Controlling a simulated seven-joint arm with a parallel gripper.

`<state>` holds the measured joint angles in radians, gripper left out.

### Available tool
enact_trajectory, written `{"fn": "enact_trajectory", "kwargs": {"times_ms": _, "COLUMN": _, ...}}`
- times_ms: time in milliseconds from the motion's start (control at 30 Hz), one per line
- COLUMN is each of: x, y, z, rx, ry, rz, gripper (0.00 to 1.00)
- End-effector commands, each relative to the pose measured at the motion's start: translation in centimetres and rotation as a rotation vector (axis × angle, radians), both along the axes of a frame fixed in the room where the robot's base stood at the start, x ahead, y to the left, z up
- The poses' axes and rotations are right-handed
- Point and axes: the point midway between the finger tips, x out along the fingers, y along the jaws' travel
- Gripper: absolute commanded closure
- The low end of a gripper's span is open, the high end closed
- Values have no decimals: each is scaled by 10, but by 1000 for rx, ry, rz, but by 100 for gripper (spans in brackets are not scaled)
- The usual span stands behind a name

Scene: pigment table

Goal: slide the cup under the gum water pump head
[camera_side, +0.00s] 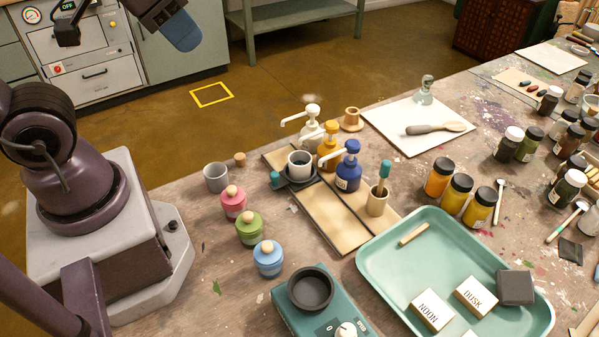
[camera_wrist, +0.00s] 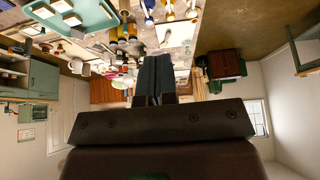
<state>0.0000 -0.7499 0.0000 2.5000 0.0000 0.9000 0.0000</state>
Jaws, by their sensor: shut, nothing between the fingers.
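A white cup with a dark inside (camera_side: 299,160) stands upright in a dark round holder with a teal knob (camera_side: 277,180), on a pale wooden board. Three pump bottles stand behind and right of it: white (camera_side: 312,128), yellow (camera_side: 328,148) and blue (camera_side: 348,172). No readable label shows which pump holds gum water. My gripper (camera_side: 183,32) is shut and empty, high at the top left, far from the cup. Its closed fingers (camera_wrist: 155,82) show in the wrist view.
A grey cup (camera_side: 216,178) and pink (camera_side: 233,203), green (camera_side: 250,228) and blue (camera_side: 268,259) lidded jars stand left of the board. A tool pot (camera_side: 377,203) stands right of the blue pump. A teal tray (camera_side: 372,262) and scale (camera_side: 340,310) lie in front.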

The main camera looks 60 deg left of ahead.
Motion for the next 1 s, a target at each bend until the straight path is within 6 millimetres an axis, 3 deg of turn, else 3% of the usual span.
{"fn": "enact_trajectory", "kwargs": {"times_ms": 567, "x": 0, "y": -2, "z": -1, "rx": 0, "ry": 3, "rz": -13, "gripper": 100}}
{"fn": "enact_trajectory", "kwargs": {"times_ms": 767, "x": 11, "y": -23, "z": -31, "rx": 26, "ry": 166, "rz": -114, "gripper": 100}}
{"fn": "enact_trajectory", "kwargs": {"times_ms": 1000, "x": 34, "y": -54, "z": -85, "rx": 234, "ry": 450, "rz": -390, "gripper": 100}}
